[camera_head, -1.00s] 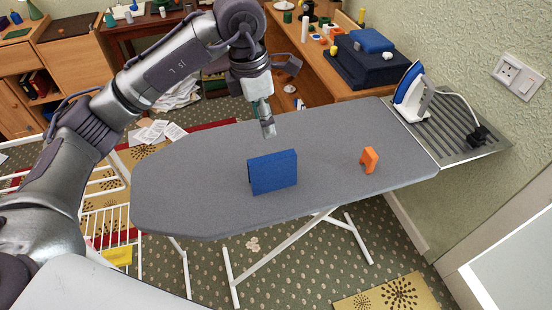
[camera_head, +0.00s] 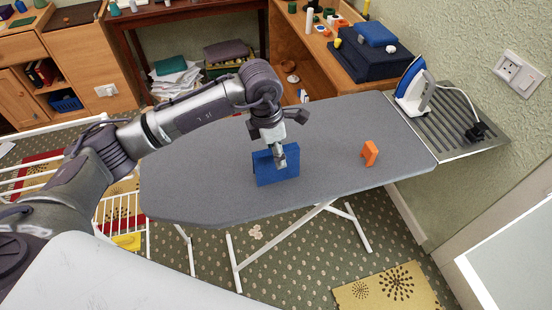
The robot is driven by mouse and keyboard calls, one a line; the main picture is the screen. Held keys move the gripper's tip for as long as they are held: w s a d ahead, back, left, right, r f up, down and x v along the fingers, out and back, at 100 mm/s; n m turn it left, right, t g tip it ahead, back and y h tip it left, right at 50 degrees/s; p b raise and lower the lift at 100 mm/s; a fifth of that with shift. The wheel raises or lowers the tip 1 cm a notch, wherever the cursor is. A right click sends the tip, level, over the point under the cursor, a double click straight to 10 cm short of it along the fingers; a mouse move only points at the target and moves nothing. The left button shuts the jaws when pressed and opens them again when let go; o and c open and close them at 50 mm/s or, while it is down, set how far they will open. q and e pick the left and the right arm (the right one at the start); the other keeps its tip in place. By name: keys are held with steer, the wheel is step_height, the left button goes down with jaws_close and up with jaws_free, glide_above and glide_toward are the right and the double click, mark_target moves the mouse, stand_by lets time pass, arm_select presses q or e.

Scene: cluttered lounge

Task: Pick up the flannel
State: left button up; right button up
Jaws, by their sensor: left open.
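A blue folded cloth (camera_head: 270,174), which looks like the flannel, stands upright on the grey ironing board (camera_head: 210,188). My left gripper (camera_head: 280,160) is open. Its fingers are at the top edge of the blue cloth and overlap it in the view. I cannot tell whether they touch it or straddle it. The gripper hides part of the cloth's upper right. My right gripper is not in view.
A small orange object (camera_head: 369,153) stands on the board to the right of the cloth. An iron (camera_head: 413,90) rests on the metal rack (camera_head: 450,125) at the board's right end. A wooden desk with clutter is behind. The board's front right is clear.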

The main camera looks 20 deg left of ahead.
arm_select(q)
jaws_close()
steer(key=shift+r, duration=0.1)
